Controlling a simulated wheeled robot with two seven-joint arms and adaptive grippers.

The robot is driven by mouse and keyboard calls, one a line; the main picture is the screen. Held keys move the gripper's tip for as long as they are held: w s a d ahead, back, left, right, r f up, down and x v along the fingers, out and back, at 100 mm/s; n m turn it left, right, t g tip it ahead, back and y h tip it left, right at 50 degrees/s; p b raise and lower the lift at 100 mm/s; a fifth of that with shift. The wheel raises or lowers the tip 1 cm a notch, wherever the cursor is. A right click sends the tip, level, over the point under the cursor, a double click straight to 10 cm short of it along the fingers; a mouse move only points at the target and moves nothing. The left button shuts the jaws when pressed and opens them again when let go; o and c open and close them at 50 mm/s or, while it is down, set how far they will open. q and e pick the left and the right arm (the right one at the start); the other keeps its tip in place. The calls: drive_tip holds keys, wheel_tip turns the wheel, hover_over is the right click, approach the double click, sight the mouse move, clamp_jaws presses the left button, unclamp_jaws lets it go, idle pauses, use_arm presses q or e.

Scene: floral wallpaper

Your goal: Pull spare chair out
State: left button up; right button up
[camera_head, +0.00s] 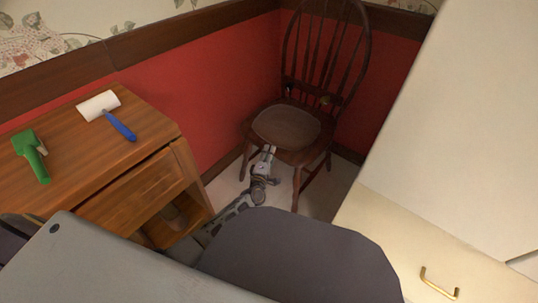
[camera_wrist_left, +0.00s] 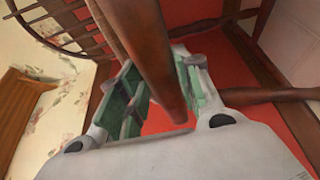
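The spare chair (camera_head: 288,125) is dark brown wood with a spindle back. It stands upright in the corner against the red wall. My left gripper (camera_head: 268,152) is at the front of the chair, just below the seat edge. In the left wrist view a chair leg (camera_wrist_left: 150,45) runs between the two green-padded fingers, with the fingers apart on either side of it. A gap shows on the leg's left side; contact on the right is unclear. My right gripper is not in view.
A wooden cabinet (camera_head: 150,190) with an open lower shelf stands at left, holding a lint roller (camera_head: 103,107) and a green tool (camera_head: 31,150). A white cabinet (camera_head: 440,130) bounds the right. Some floor (camera_head: 322,195) is clear.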

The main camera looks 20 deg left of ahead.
use_arm(q)
clamp_jaws()
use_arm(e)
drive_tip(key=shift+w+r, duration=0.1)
use_arm(q)
drive_tip(key=s+a+p, duration=0.3)
drive_tip(key=s, duration=0.6)
drive_tip(key=s+a+p, duration=0.3)
drive_tip(key=s, duration=0.7)
drive_tip(key=shift+a, duration=0.35)
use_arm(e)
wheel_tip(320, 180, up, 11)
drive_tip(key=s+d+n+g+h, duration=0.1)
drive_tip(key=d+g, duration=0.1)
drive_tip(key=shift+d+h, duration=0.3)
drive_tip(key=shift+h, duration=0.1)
use_arm(q)
drive_tip(key=shift+f, duration=0.15)
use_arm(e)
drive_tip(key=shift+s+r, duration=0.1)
use_arm(q)
drive_tip(key=o, duration=0.8)
unclamp_jaws()
drive_tip(key=shift+c, duration=0.2)
drive_tip(key=shift+o, duration=0.3)
drive_tip(key=shift+w, duration=0.1)
